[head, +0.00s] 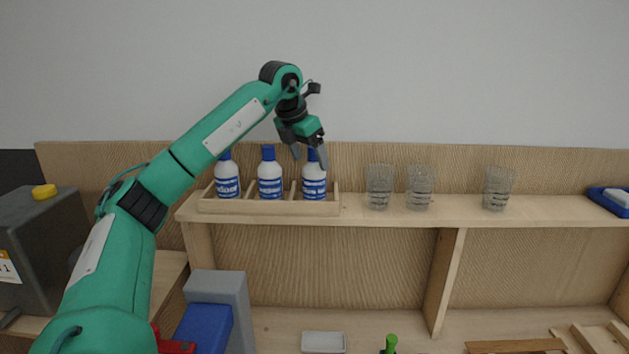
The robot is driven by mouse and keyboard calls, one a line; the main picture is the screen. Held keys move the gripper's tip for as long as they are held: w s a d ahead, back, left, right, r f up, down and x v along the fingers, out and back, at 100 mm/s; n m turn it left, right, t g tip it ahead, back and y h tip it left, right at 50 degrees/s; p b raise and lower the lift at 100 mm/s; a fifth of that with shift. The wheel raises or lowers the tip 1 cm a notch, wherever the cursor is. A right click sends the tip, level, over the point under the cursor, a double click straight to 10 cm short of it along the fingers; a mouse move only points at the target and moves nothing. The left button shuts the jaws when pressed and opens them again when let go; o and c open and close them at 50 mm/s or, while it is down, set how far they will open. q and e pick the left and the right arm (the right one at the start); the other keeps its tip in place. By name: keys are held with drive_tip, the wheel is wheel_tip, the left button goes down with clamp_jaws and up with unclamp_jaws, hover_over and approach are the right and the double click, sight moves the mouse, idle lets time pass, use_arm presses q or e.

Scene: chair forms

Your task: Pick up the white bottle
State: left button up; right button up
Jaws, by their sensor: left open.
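Three white bottles with blue caps and blue labels stand upright in a wooden rack (268,207) on the shelf: the left bottle (227,177), the middle bottle (270,178) and the right bottle (314,182). My left gripper (309,161) points down over the rack, its fingers open. One finger overlaps the right bottle's cap in the picture; the other is to the left of that cap. I cannot tell whether a finger touches the bottle. My right gripper is not in view.
Clear glasses (380,187) stand on the wooden shelf (455,212) right of the rack. A blue tray (601,198) with a white block lies at the far right. Grey and blue boxes (205,327) are below. A dark grey machine (45,245) stands at left. The shelf between the glasses is partly free.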

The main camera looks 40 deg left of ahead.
use_arm(q)
drive_tip(key=p+x, duration=0.2)
drive_tip(key=x, duration=0.1)
drive_tip(key=shift+w, duration=0.1)
drive_tip(key=shift+w+f, duration=0.2)
drive_tip(key=shift+f, duration=0.4)
drive_tip(key=c, duration=1.2)
drive_tip(key=shift+o, duration=0.2)
drive_tip(key=shift+r, duration=0.1)
drive_tip(key=shift+r, duration=0.5)
wheel_tip(320, 180, up, 9)
drive_tip(key=b, duration=0.3)
drive_tip(key=shift+w+r, duration=0.1)
drive_tip(key=shift+r, duration=0.05)
wheel_tip(320, 180, up, 10)
drive_tip(key=shift+f, duration=0.2)
